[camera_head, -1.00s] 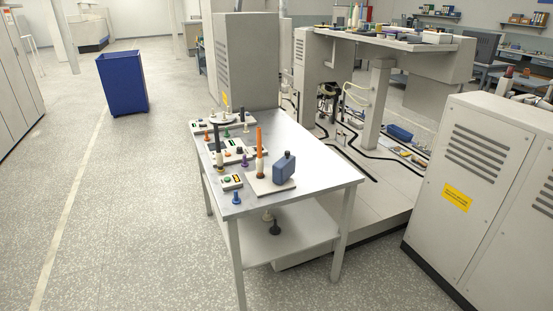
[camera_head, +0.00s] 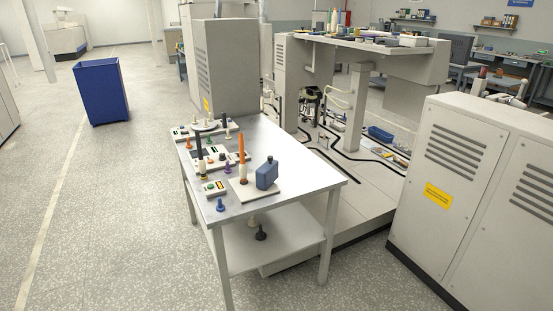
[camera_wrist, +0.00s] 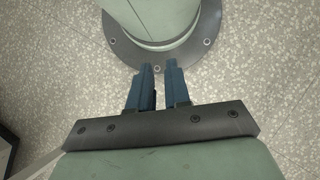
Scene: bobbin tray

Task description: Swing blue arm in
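On the metal table stands a white base plate (camera_head: 254,190) with an orange-topped spindle (camera_head: 242,160). A blue upright block-like part (camera_head: 267,174) with a small dark top stands at the plate's right side, apart from the spindle. It is the only blue part there that could be the blue arm; its hinge is too small to make out. My gripper (camera_wrist: 157,68) shows only in the wrist view. Its two blue fingers are parted by a narrow gap with nothing between them. They point over speckled floor and my own round base, away from the table.
A grey cabinet (camera_head: 470,190) stands at the right. A blue bin (camera_head: 101,91) stands far left. The floor left of the table is clear.

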